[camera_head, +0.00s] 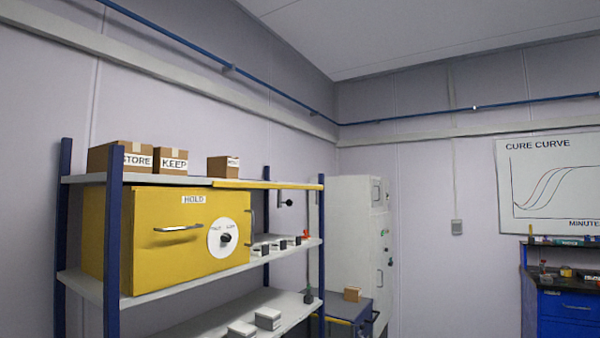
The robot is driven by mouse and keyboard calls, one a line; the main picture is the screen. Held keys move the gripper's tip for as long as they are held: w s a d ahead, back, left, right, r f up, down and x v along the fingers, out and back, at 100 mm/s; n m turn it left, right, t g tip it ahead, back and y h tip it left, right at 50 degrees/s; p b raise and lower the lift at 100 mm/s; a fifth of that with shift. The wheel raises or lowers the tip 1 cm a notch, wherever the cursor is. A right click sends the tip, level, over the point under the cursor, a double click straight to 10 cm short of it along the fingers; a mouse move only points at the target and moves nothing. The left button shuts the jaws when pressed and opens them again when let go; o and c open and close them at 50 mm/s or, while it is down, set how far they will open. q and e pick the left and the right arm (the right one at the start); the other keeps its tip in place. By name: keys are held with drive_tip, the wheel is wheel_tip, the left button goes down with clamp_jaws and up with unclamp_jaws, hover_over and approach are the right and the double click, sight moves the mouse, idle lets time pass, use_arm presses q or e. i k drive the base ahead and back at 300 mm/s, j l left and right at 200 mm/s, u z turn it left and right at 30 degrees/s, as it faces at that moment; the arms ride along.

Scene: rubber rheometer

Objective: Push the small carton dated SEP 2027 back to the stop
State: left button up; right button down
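No date SEP 2027 can be read on any box from here, so I cannot tell which carton carries it. A small brown carton (353,294) sits on a blue cabinet right of the rack. On the rack's top shelf stand a brown box marked STORE (108,158), a brown box marked KEEP (172,160) and a third brown box (222,168) with an unclear label. Two small pale boxes (267,318) lie on the lower shelf. No stop can be made out. Neither of my grippers is in view.
A yellow cabinet marked HOLD (150,245), with handle and dial, fills the middle shelf's left part. Small dark-topped items (282,244) stand to its right. The blue-posted rack (65,240) is at left, a tall pale machine (348,230) behind, a blue workbench (565,310) at far right.

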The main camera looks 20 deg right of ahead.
sight(220, 166)
drive_tip(key=z, duration=0.2)
drive_tip(key=i+l+u, duration=0.2)
drive_tip(key=l, duration=0.25)
drive_tip(key=i+l+u, duration=0.25)
drive_tip(key=l, duration=0.2)
drive_tip(key=i+l+u, duration=0.2)
drive_tip(key=l, duration=0.35)
drive_tip(key=i+l+u, duration=0.2)
drive_tip(key=l, duration=0.3)
drive_tip(key=l+u, duration=0.2)
drive_tip(key=l, duration=0.35)
drive_tip(key=i+l+u, duration=0.25)
drive_tip(key=l, duration=0.35)
drive_tip(key=k, duration=0.1)
